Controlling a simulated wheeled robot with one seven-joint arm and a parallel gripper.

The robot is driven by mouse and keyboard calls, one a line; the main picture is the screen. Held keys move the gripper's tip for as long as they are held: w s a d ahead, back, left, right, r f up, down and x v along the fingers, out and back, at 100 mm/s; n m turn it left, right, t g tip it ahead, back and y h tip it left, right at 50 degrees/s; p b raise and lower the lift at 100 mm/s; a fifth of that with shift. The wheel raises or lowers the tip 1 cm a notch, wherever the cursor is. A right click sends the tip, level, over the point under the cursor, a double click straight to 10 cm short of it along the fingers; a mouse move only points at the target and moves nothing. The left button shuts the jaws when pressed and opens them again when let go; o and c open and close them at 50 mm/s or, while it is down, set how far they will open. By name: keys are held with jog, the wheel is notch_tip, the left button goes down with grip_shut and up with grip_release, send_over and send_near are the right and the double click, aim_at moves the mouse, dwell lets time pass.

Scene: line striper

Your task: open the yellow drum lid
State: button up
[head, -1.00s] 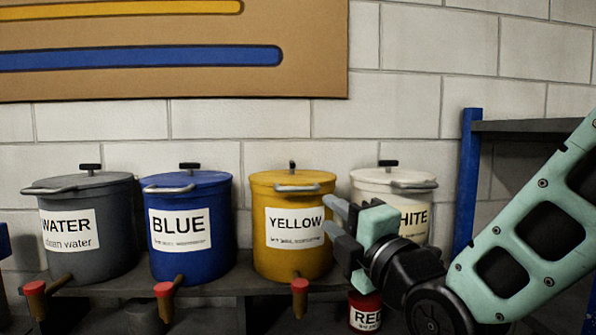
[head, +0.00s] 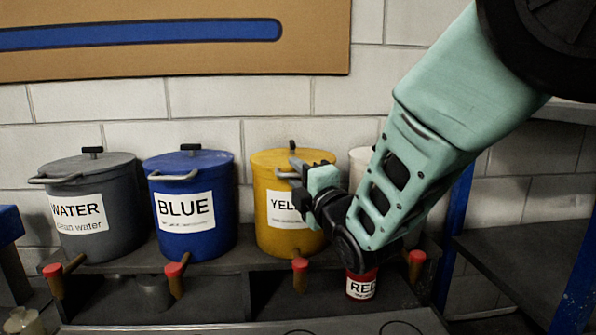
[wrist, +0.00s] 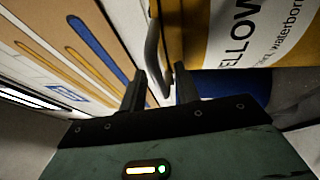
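The yellow drum (head: 263,230) stands upright on the shelf, and its lid (head: 270,157) is shut. The lid has a dark knob on top and a grey bar handle at its front, partly covered by my gripper in the head view. My gripper (head: 293,174) is at the front right of the lid, beside the handle. In the wrist view my gripper (wrist: 160,88) is open, its two dark fingers apart. The grey handle (wrist: 153,52) reaches toward the gap between the fingertips; contact cannot be told. The drum's label (wrist: 245,35) is at the right there.
The blue drum (head: 190,240) and grey water drum (head: 105,235) stand left of the yellow one. The white drum (head: 360,160) is mostly hidden behind my arm. Red-tipped taps (head: 300,265) stick out below. A red can (head: 361,285) stands low under my arm.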

grip_shut()
jog(key=shift+r, duration=0.2)
